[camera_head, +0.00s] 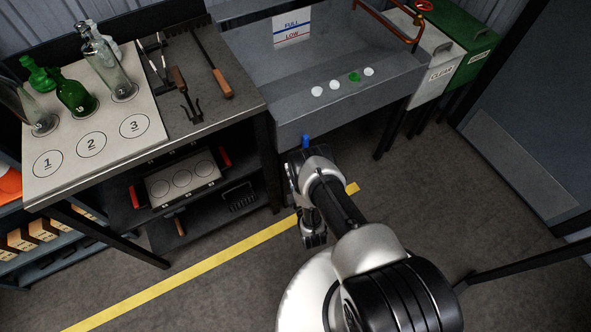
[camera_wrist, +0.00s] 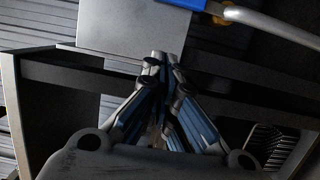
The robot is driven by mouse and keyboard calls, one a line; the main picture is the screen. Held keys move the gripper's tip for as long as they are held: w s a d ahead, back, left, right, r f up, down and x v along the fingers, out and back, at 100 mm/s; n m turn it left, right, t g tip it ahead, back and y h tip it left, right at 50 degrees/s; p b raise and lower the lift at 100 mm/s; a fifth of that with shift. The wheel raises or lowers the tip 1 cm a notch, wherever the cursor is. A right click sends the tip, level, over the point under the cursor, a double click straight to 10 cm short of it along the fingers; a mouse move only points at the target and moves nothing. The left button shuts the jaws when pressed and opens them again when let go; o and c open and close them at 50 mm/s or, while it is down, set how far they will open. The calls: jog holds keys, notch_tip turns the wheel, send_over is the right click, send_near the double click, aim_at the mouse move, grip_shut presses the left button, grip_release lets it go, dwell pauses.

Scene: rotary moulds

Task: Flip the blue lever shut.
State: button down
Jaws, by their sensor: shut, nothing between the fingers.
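The blue lever (camera_head: 306,141) shows as a small upright blue piece at the front of the grey sink trough, just beyond my wrist in the head view. In the wrist view a blue sleeve (camera_wrist: 190,4) is cut off by the top edge, beside a brass-coloured fitting and a silver rod. My gripper (camera_wrist: 163,57) is shut and empty. Its fingertips lie below the blue sleeve in the wrist view, with a visible gap between them. My arm hides part of the area under the lever in the head view, so the valve body cannot be made out.
The grey trough (camera_head: 345,115) holds several small discs on its ledge. A bench (camera_head: 215,120) with bottles and tools stands left, with a mould (camera_head: 183,182) on its lower shelf. White (camera_head: 432,75) and green (camera_head: 475,45) bins stand right. Floor around the yellow line (camera_head: 215,262) is clear.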

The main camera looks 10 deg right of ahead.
aim_at(295, 142)
jog(key=w+b, duration=0.2)
jog(key=w, duration=0.5)
jog(key=shift+w+a+f, duration=0.1)
jog(key=shift+w+f, duration=0.05)
jog(key=shift+w, duration=0.05)
jog(key=d, duration=0.1)
jog(key=d+b, duration=0.1)
jog(key=shift+w+d, duration=0.25)
jog(key=shift+d, duration=0.05)
jog(key=shift+w+d, duration=0.1)
jog(key=shift+d, duration=0.35)
jog(key=shift+r, duration=0.2)
